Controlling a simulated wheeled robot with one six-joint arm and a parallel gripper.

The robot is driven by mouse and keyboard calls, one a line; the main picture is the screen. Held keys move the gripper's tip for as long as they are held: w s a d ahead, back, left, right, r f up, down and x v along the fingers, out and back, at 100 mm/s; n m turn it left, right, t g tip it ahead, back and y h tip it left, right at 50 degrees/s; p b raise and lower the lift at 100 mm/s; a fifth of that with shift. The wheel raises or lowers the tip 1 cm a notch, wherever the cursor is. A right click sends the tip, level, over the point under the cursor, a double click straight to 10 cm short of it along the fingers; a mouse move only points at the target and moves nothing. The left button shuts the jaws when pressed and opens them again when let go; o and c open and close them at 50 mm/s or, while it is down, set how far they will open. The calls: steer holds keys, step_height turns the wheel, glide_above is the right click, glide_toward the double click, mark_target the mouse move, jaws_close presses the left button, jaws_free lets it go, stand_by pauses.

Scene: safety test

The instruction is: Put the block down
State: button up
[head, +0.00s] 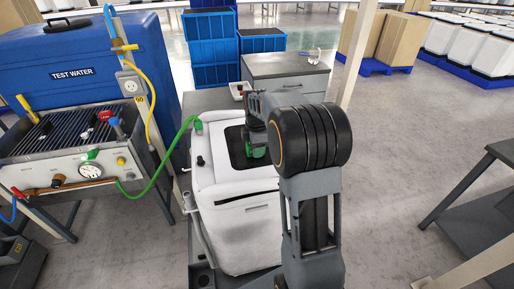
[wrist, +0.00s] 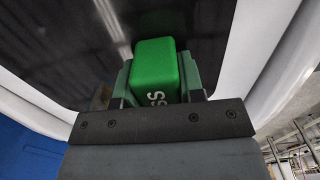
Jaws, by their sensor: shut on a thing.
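A green block (wrist: 157,70) with white lettering, partly hidden, sits between the two fingers of my gripper (wrist: 160,80) in the wrist view. My gripper is shut on it. In the head view my gripper (head: 255,150) points down over the dark top panel (head: 236,146) of a white appliance (head: 240,225). Only a little green shows there at the gripper's end. I cannot tell whether the block touches the dark panel.
A test bench (head: 75,150) with a gauge, hoses and a blue "TEST WATER" tank (head: 85,60) stands left. A green hose (head: 160,165) runs to the appliance. A grey cabinet (head: 287,75) and blue crates (head: 212,50) stand behind. A dark table (head: 480,195) is at right; open floor lies between.

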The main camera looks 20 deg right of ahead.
steer(key=shift+f, duration=0.15)
steer(key=o, duration=0.9)
step_height(320, 180, up, 12)
steer(key=shift+f+p, duration=0.25)
steer(key=shift+p, duration=0.2)
steer(key=shift+s+a+r, duration=0.1)
steer(key=shift+r, duration=0.15)
steer(key=shift+s+a+f+m+t, duration=0.55)
steer(key=shift+s+a+f+m, duration=0.9)
steer(key=shift+s+m, duration=1.55)
steer(key=shift+s+a+f+m+t, duration=0.8)
steer(key=shift+s+a+m, duration=1.3)
steer(key=shift+s, duration=1.55)
steer(key=shift+s+a+f+m+t, duration=0.35)
steer(key=shift+s+a+f+m, duration=1.15)
steer(key=shift+s+m, duration=1.6)
